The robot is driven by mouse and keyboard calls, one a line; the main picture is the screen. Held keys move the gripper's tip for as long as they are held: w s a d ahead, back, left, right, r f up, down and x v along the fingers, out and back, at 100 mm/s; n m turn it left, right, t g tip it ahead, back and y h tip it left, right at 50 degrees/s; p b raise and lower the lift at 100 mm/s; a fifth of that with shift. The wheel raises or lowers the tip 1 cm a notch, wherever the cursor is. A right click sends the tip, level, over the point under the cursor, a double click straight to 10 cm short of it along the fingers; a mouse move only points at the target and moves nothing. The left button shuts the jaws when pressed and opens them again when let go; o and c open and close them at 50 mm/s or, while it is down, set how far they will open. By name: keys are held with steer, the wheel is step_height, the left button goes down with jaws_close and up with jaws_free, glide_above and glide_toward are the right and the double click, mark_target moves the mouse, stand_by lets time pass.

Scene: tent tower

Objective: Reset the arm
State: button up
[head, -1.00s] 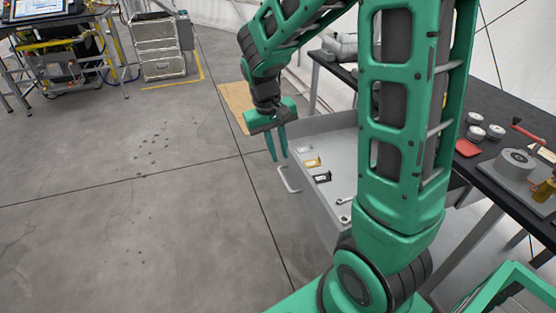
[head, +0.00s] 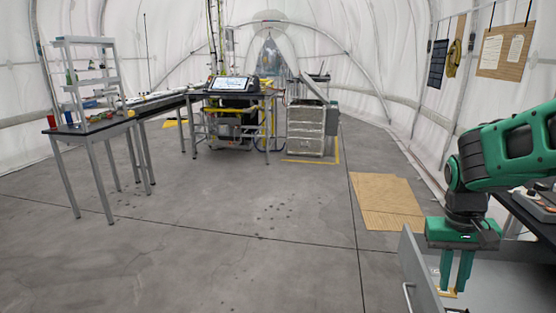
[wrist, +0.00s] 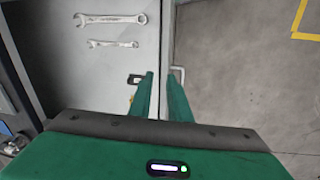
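My gripper (head: 456,282) is at the right of the head view, pointing down over the open grey drawer (head: 416,270). In the wrist view the fingers (wrist: 162,88) appear on either side of the drawer's front edge. The drawer handle (wrist: 179,74) shows just beyond the right finger. I cannot tell whether the fingers touch the drawer. My green arm comes in from the right of the head view.
Two wrenches (wrist: 110,18) and a dark piece (wrist: 136,79) lie in the drawer. A brown floor panel (head: 385,200) lies beyond it. A table with a white shelf (head: 90,75) stands at left, a workstation (head: 235,105) at the back. The middle floor is clear.

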steer(key=s+d+r+m+y, duration=0.1)
steer(key=s+r+m, duration=0.1)
steer(key=s, duration=1.4)
steer(key=shift+d+m+t+y, duration=0.3)
steer(key=shift+d+y, duration=0.05)
steer(key=shift+y, duration=0.05)
steer(key=shift+w, duration=0.15)
steer(key=shift+w+f, duration=0.25)
steer(key=shift+w, duration=0.25)
stand_by(0.4)
